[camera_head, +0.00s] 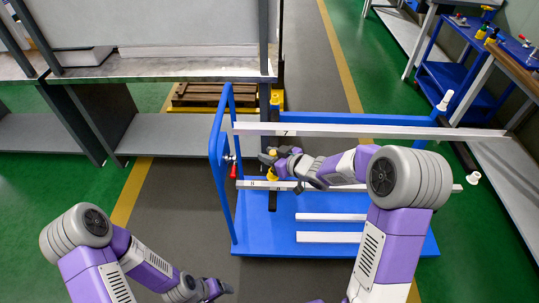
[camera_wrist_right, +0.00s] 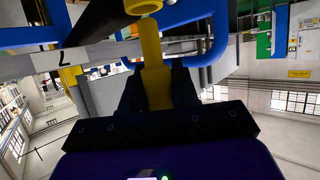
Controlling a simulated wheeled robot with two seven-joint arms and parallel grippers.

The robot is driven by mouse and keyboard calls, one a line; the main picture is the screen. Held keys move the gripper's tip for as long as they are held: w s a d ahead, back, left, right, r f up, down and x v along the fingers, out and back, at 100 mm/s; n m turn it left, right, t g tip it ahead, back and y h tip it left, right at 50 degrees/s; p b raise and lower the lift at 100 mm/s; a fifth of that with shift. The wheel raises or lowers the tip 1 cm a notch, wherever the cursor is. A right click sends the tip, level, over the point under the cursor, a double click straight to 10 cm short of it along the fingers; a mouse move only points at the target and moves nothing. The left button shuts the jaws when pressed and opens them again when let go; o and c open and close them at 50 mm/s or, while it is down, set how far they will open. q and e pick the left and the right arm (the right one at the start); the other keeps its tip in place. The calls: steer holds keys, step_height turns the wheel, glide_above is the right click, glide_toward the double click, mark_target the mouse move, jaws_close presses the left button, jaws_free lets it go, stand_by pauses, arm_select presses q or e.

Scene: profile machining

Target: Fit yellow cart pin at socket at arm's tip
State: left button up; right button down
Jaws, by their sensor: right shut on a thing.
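The yellow cart pin (camera_wrist_right: 155,75) stands between the dark fingers of my right gripper (camera_wrist_right: 158,100) in the right wrist view. My right gripper is shut on it. A yellow ring-shaped socket (camera_wrist_right: 143,6) shows just beyond the pin's end; I cannot tell whether they touch. In the head view my right gripper (camera_head: 268,157) is at the left part of the blue cart (camera_head: 330,236), between a yellow arm tip (camera_head: 275,99) and a lower yellow part (camera_head: 272,176). The pin is hard to make out there. My left gripper (camera_head: 219,290) is low at the front; its jaw state is unclear.
A long white profile (camera_head: 360,131) marked 7 lies across the cart above my right gripper. Lower white profiles (camera_head: 330,217) lie on the cart. The blue handle frame (camera_head: 218,165) rises at its left. A grey workbench (camera_head: 150,68) stands behind left; blue shelving (camera_head: 450,80) stands right.

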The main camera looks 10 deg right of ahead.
steer(key=shift+f+b, duration=1.45)
steer(key=shift+f, duration=0.35)
steer(key=c, duration=0.8)
jaws_free()
steer(key=p+v, duration=0.2)
steer(key=v, duration=0.5)
steer(key=shift+s+d+r, duration=0.1)
steer(key=shift+s+r, duration=0.05)
steer(key=shift+s, duration=0.05)
